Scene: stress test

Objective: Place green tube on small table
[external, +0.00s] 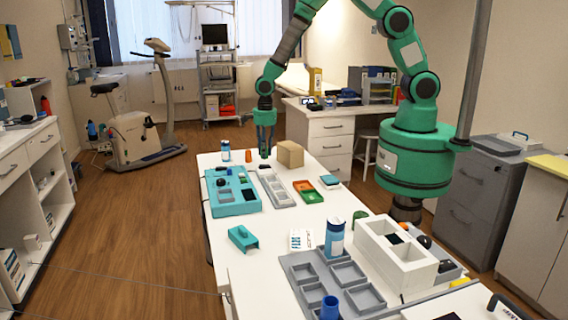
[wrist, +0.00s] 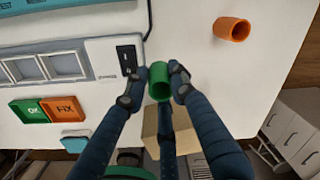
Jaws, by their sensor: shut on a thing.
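The green tube (wrist: 160,82) sits between the fingertips of my gripper (wrist: 160,84) in the wrist view, with its open end showing. My gripper is shut on it. In the external view my gripper (external: 265,147) points down over the far end of the long white table (external: 225,285). The tube is too small or hidden to make out there. I cannot tell which surface is the small table. A white stool (external: 368,138) stands behind the long table, beside a white desk (external: 330,128).
An orange tube (wrist: 232,29) stands on the table near my gripper. A cardboard box (external: 290,154) is just right of it. A teal tray (external: 232,206), a grey tray (external: 275,188) and green and orange cards lie nearer. A white box (external: 395,255) is at the right.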

